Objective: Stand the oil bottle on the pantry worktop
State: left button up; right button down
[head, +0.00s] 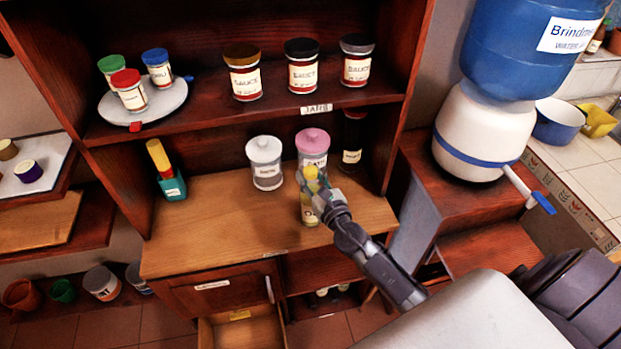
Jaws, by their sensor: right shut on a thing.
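The oil bottle (309,211), yellowish with a yellow cap, is upright at the front right of the pantry worktop (215,225). My right gripper (322,194) reaches in from the lower right and is shut on the bottle, covering part of its right side. The bottle's base appears at or just above the wood; I cannot tell whether it touches. My left gripper is not in view.
Behind the bottle stand a pink-lidded jar (312,142), a white-lidded jar (265,165) and a dark bottle (352,150). The worktop's middle is clear. An open drawer (245,329) is below.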

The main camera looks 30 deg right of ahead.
jog(key=c, duration=1.2)
grip_release()
jog(key=shift+f, duration=0.1)
jog(key=o, duration=0.5)
jog(key=shift+r, duration=0.25)
jog(key=s+b, duration=0.2)
jog(key=s, duration=1)
jog(key=shift+a+f, duration=0.1)
jog(key=shift+a, duration=0.05)
